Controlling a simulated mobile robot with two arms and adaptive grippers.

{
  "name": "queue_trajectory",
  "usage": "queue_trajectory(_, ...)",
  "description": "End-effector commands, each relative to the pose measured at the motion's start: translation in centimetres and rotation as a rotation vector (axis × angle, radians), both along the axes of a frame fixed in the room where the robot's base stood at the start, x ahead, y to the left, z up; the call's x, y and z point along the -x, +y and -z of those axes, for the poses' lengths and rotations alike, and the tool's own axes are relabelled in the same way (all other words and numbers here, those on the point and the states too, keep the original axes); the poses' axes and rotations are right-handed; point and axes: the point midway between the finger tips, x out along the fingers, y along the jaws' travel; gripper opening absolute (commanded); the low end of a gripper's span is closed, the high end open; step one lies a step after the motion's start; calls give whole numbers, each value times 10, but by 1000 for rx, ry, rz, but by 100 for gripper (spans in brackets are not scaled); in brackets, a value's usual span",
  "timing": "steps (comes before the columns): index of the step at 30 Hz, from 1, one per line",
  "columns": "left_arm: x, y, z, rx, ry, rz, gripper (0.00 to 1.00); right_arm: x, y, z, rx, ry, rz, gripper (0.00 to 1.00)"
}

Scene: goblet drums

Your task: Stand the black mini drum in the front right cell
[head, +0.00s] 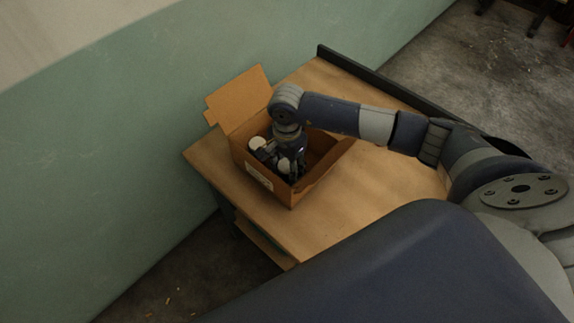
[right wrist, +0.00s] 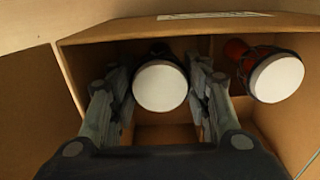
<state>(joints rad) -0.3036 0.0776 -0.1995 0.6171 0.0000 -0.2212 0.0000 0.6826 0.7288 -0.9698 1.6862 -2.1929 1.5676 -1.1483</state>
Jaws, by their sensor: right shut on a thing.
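The black mini drum (right wrist: 160,85) shows its round white head between the fingers of my right gripper (right wrist: 161,92) in the right wrist view. Only a little of its dark body shows behind the head. The gripper is shut on it, with one finger on each side. My left gripper is not in view.
A red drum with a white head (right wrist: 277,78) is in the neighbouring cell along the same wall. Cardboard dividers (right wrist: 165,133) split the box. A raised flap (head: 240,97) stands at the box's back left. The wooden table (head: 365,195) is bare to the right.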

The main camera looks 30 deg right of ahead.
Motion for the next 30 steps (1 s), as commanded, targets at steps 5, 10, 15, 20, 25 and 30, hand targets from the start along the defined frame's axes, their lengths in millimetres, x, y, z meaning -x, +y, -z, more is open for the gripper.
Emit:
queue_trajectory(5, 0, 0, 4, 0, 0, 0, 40, 0, 0, 3, 0, 0, 0, 51)
queue_trajectory(10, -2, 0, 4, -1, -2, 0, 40, 0, 0, 3, 0, 0, 0, 64)
queue_trajectory(15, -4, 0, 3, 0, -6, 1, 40, 0, 0, 3, 0, 0, 0, 64)
queue_trajectory(20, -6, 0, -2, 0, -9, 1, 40, 0, 0, -2, 0, 1, 1, 64)
queue_trajectory(25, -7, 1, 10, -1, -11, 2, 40, -2, -1, -24, 1, -6, 0, 64)
queue_trajectory(30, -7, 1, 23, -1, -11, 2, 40, -2, -1, -63, 1, -8, -1, 64)
